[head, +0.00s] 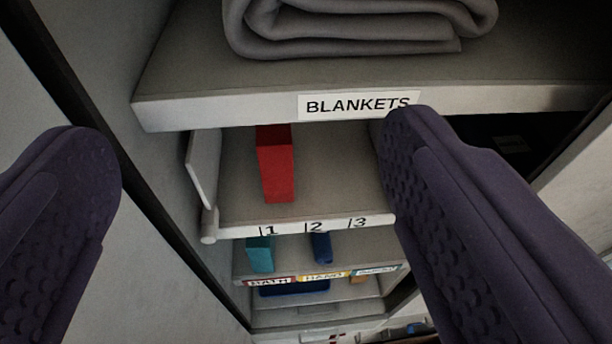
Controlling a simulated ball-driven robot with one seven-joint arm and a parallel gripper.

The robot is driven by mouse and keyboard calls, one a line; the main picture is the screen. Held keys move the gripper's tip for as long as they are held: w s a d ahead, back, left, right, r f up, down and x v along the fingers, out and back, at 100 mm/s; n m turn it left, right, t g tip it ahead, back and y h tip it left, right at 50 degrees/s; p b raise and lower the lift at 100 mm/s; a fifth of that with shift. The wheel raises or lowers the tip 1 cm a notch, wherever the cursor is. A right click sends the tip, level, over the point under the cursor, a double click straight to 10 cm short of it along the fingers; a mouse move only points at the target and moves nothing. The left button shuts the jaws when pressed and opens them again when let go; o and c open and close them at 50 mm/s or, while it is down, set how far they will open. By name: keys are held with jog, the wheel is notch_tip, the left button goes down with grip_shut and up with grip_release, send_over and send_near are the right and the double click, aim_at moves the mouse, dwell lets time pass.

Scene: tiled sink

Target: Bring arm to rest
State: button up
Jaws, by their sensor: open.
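My gripper (250,150) is open and empty. Its two dark purple fingers stand wide apart, one at the left edge and one at the right of the view. Between and beyond them is a shelf unit. A red block (276,165) stands on the shelf marked 1, 2, 3 (322,222), near the mark 1. The right finger hides part of that shelf's right side.
A folded grey blanket (350,38) lies on the top shelf labelled BLANKETS (220,108). Lower shelves hold a teal block (260,255) and a dark blue item (321,247). A pale panel (203,170) stands at the numbered shelf's left. Cabinet walls flank both sides.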

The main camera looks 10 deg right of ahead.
notch_tip(320, 180, down, 28)
jog(key=b, duration=2.7)
jog(key=shift+b, duration=0.35)
